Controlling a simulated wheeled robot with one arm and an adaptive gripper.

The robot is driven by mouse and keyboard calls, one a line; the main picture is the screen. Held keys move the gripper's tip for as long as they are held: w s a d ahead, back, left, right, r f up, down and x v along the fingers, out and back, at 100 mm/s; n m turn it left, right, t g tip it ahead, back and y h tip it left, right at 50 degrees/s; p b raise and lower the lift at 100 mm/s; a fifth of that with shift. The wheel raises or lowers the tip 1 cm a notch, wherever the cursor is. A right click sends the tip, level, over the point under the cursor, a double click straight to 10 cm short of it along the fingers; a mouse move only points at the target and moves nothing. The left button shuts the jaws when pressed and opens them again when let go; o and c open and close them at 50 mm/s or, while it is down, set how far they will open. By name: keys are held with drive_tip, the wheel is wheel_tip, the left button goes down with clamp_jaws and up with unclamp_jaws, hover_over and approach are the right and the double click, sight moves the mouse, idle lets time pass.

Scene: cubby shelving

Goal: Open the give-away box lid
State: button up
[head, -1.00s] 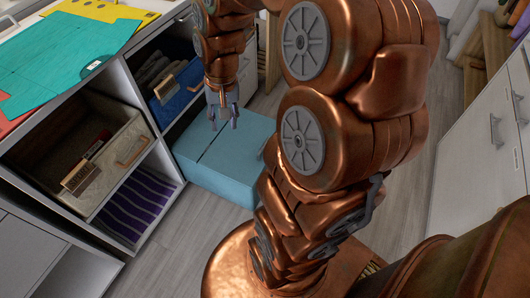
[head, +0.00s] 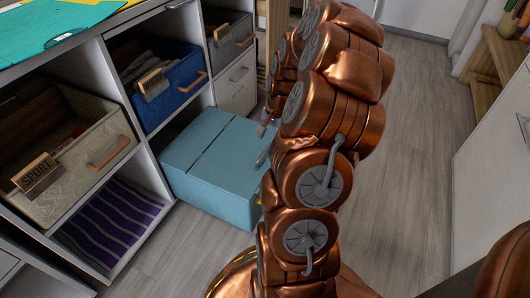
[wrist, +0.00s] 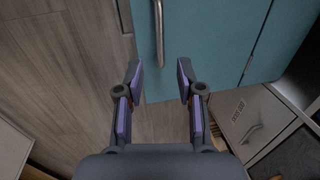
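The teal give-away box (head: 222,165) stands on the floor beside the cubby shelving in the head view. Its top looks flat and closed, with a dark seam across it. In the wrist view, the teal box (wrist: 215,45) fills the upper right, and a metal bar handle (wrist: 159,30) shows near its left side. My gripper (head: 263,144) is at the box's right side in the head view, partly hidden by my arm. In the wrist view, my gripper (wrist: 158,80) is open and empty, with the handle ahead of and between its fingertips, apart from them.
The cubby shelving holds a beige bin (head: 75,150), a blue bin (head: 175,85), a grey bin (head: 230,38) and a striped purple cloth (head: 110,222). White drawers (head: 495,165) stand at the right. The wooden floor (head: 400,140) between is clear.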

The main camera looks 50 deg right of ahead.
sight(264, 152)
drive_tip(key=f, duration=0.2)
drive_tip(key=w+f+b, duration=0.1)
drive_tip(key=f, duration=0.1)
drive_tip(key=f+b, duration=0.1)
drive_tip(key=f, duration=0.2)
drive_tip(key=shift+w+a, duration=0.2)
drive_tip(key=shift+a, duration=0.1)
clamp_jaws()
idle(0.4)
